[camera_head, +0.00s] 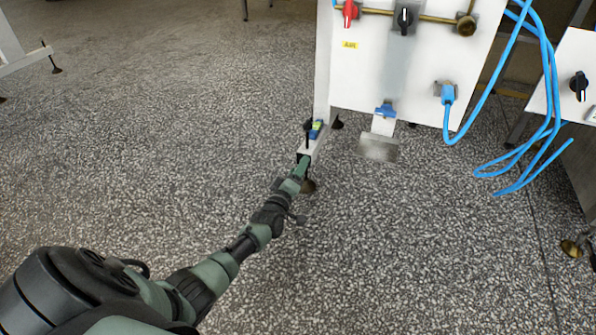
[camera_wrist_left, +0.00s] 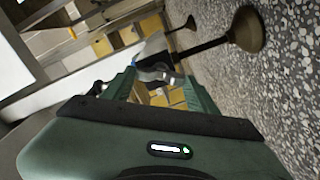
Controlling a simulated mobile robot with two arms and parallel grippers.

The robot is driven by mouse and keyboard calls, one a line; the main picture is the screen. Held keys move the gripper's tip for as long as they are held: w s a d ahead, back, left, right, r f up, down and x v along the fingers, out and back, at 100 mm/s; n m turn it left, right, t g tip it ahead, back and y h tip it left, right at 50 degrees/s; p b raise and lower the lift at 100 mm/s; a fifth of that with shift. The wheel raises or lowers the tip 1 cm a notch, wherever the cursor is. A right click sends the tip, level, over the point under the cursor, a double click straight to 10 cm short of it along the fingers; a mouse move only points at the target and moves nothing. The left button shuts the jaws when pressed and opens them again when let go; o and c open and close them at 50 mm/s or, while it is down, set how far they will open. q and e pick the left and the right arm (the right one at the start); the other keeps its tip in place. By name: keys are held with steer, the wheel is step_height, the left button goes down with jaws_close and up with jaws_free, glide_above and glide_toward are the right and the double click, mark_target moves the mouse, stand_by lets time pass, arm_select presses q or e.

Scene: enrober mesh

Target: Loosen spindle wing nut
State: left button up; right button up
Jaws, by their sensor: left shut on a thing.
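My left gripper (camera_head: 303,162) reaches the lower end of a pale frame arm at the left edge of the white machine panel. In the left wrist view its two green fingers (camera_wrist_left: 160,78) are closed around a small grey metal piece (camera_wrist_left: 152,73). This piece looks like the spindle wing nut, though its wings are not clear. In the head view the gripper and arm hide it. My right gripper is not in view.
A white panel (camera_head: 400,75) with valves and knobs stands just beyond. Blue hoses (camera_head: 549,80) hang at right. A small blue and yellow-green part (camera_head: 316,129) sits just above the gripper. A machine foot (camera_wrist_left: 249,29) is close by.

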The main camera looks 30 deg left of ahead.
arm_select(q)
steer(key=n+b, duration=0.2)
steer(key=n, duration=0.4)
steer(key=shift+f, duration=0.2)
steer(key=shift+n, duration=0.3)
steer(key=o, duration=1.4)
steer(key=shift+a, duration=0.1)
steer(key=shift+c, duration=0.2)
steer(key=p+v, duration=0.5)
steer(key=v, duration=0.3)
